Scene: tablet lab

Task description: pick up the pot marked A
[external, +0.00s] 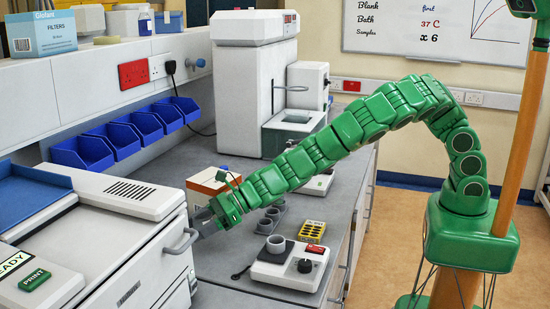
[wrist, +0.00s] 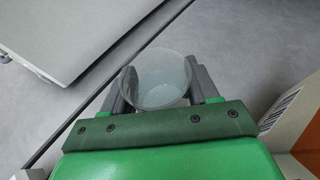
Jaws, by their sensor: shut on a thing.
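My gripper (external: 205,219) is low over the grey bench, close to the white machine's handle. In the wrist view, my gripper (wrist: 160,72) is shut on a clear, open-topped pot (wrist: 158,70), with one grey finger on each side of it. No letter shows on this pot. It cannot be made out in the external view.
A white machine (external: 105,245) with a grey handle (external: 182,241) stands left of my gripper. An orange-and-white carton (external: 208,184) stands just behind it. A yellow rack (external: 311,231) and the knobbed device (external: 290,265) are to the right.

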